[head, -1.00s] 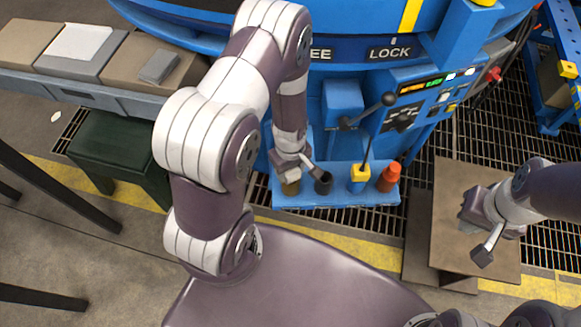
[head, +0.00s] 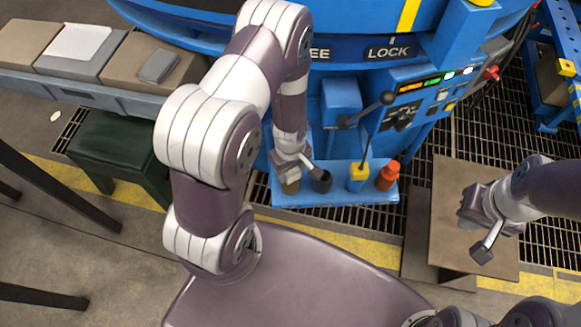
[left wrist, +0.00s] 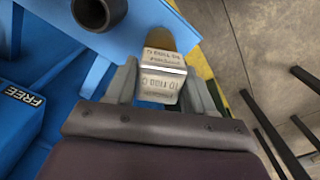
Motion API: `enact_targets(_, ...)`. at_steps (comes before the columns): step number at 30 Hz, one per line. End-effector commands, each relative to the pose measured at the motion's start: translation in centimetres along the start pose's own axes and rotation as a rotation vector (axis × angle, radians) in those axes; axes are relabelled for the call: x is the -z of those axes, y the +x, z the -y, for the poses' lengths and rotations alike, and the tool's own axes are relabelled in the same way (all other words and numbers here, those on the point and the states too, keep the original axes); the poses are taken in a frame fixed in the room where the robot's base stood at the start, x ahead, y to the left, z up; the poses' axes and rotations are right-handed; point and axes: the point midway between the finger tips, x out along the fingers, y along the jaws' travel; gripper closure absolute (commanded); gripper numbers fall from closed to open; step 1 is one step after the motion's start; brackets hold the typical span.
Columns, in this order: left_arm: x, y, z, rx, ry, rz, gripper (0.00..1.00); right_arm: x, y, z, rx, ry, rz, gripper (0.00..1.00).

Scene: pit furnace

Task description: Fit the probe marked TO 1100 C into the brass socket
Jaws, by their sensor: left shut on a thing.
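In the head view my left gripper (head: 297,170) is over the left end of the blue shelf, and the probe is hidden. The brass socket (head: 290,187) shows just below the gripper. In the left wrist view a brass cylinder (left wrist: 180,38) lies directly beyond the probe; I cannot tell how deep the probe sits. My right gripper (head: 475,232) is open and empty.
A lever (head: 366,110) and control panel (head: 425,95) stand behind. A brown plate (head: 450,180) lies under my right gripper.

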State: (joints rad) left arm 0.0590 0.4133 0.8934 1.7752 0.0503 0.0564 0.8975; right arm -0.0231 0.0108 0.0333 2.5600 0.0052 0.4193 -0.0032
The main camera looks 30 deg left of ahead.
Motion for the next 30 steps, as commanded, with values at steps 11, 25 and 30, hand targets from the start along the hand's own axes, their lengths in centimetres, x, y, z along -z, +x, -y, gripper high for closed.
enact_targets(11,0.0,0.0,0.0,0.0,0.0,0.0,0.82,0.1,-0.5,0.0,0.0,0.0,0.0,1.0)
enact_targets(25,0.0,0.7,0.0,0.0,0.0,0.0,0.82,0.0,0.1,0.0,0.0,0.0,0.0,1.0)
enact_targets(30,0.0,1.1,0.0,0.0,0.0,0.0,0.82,0.0,0.3,0.0,0.0,0.0,0.0,1.0)
